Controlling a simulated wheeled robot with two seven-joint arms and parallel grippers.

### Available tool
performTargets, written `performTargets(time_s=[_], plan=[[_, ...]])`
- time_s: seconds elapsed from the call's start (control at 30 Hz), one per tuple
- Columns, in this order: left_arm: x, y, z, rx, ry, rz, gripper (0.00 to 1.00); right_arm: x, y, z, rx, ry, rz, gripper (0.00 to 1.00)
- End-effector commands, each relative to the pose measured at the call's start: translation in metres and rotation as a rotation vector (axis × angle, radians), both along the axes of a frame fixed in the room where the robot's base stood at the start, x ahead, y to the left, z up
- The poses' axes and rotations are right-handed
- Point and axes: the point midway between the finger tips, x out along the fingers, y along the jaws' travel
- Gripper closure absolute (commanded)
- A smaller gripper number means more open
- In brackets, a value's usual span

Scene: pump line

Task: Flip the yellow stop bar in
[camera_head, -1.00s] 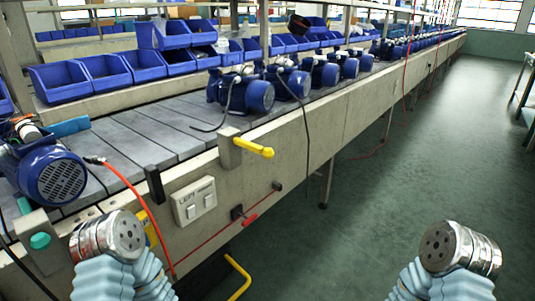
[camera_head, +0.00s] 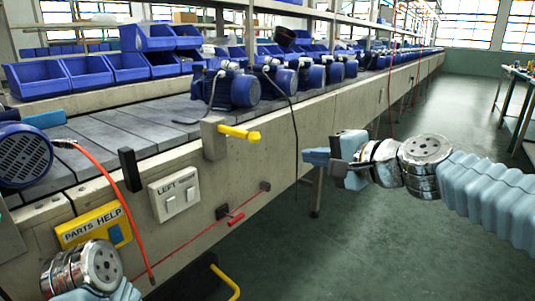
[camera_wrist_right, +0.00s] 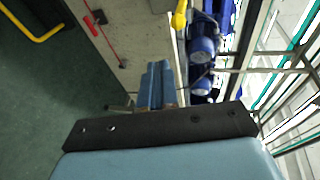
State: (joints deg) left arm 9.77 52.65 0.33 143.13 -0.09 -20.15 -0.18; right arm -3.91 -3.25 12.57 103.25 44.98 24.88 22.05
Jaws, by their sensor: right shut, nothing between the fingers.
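The yellow stop bar (camera_head: 240,133) juts out from a pale bracket block (camera_head: 213,138) on the front edge of the line, pointing out over the aisle. Its yellow end also shows at the top of the right wrist view (camera_wrist_right: 179,15). My right gripper (camera_head: 308,157) is shut and empty, to the right of the bar and slightly lower in the picture, with a visible gap between them. Its blue fingers (camera_wrist_right: 157,84) lie together in the wrist view. My left arm shows only as a link at the lower left; its gripper is out of view.
Blue pumps (camera_head: 232,90) stand along the conveyor (camera_head: 115,134), with blue bins (camera_head: 88,74) behind. A red hose (camera_head: 115,195) and a black cable (camera_head: 293,130) hang over the front. A switch plate (camera_head: 174,193) and a red handle (camera_head: 236,219) are below. The aisle floor (camera_head: 390,240) is clear.

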Motion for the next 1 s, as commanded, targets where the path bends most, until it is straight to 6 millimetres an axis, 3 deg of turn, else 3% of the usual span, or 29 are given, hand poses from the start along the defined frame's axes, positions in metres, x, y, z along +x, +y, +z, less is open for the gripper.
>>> performTargets(time_s=[0.07,0.17,0.57,1.0], plan=[[0.000,0.001,-0.004,0.001,0.000,0.001,1.00,-0.011,0.001,0.020,0.033,-0.026,0.012,1.00],[0.000,0.001,-0.004,0.001,0.000,0.001,1.00,-0.017,0.002,0.031,0.051,-0.038,0.018,1.00],[0.000,0.001,-0.003,0.001,0.000,0.001,1.00,-0.013,0.005,0.030,0.050,-0.036,0.019,1.00],[0.001,0.002,0.009,0.003,-0.002,0.003,1.00,0.047,0.061,0.015,0.049,-0.033,0.021,1.00]])
